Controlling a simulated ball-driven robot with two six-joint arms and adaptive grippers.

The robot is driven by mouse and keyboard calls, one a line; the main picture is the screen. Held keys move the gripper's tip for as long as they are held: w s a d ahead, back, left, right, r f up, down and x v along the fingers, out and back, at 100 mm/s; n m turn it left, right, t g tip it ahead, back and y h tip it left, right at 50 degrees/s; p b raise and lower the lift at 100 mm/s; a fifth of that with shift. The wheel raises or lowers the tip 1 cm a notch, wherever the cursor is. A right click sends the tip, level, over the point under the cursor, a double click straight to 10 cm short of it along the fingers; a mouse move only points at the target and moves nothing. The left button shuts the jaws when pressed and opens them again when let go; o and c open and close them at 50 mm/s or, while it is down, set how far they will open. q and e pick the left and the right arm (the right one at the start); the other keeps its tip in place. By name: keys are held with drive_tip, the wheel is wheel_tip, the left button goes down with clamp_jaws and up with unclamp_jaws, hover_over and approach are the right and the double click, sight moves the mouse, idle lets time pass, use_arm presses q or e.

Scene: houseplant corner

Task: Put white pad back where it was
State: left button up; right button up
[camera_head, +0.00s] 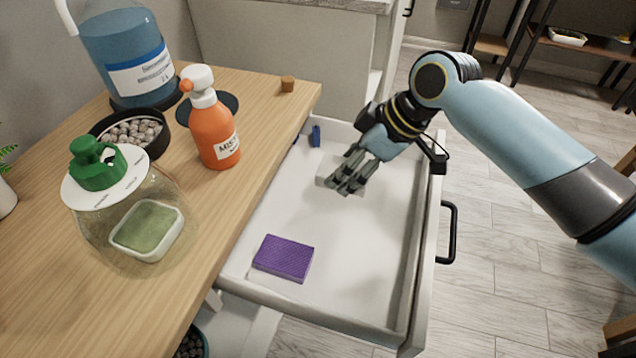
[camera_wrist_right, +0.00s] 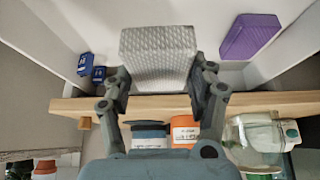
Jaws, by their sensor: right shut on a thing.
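The white pad (camera_wrist_right: 158,58) is a textured block between the fingers of my right gripper (camera_wrist_right: 160,88) in the right wrist view. In the head view the right gripper (camera_head: 350,180) is shut on the white pad (camera_head: 326,172), inside the open white drawer (camera_head: 340,240), toward its far end. The fingers hide part of the pad. I cannot tell whether the pad touches the drawer floor. My left gripper is not in view.
A purple pad (camera_head: 284,258) lies in the drawer's near part. Small blue items (camera_head: 315,136) sit at its far left corner. The drawer's middle is clear.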

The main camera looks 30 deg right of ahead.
sight(340, 160)
drive_tip(key=w+f, duration=0.1)
drive_tip(key=w, duration=0.1)
drive_tip(key=w+a+f, duration=0.1)
drive_tip(key=w, duration=0.1)
drive_tip(key=w+a+f+b, duration=0.1)
drive_tip(key=f, duration=0.1)
drive_tip(key=shift+w+a, duration=0.25)
drive_tip(key=shift+w, duration=0.15)
wheel_tip(340, 160, down, 4)
drive_tip(key=shift+r+b, duration=0.1)
drive_tip(key=shift+b, duration=0.55)
drive_tip(key=o, duration=1)
drive_tip(key=shift+o, duration=0.2)
drive_tip(key=p+v, duration=0.3)
drive_tip(key=v, duration=0.9)
drive_tip(key=shift+s, duration=0.1)
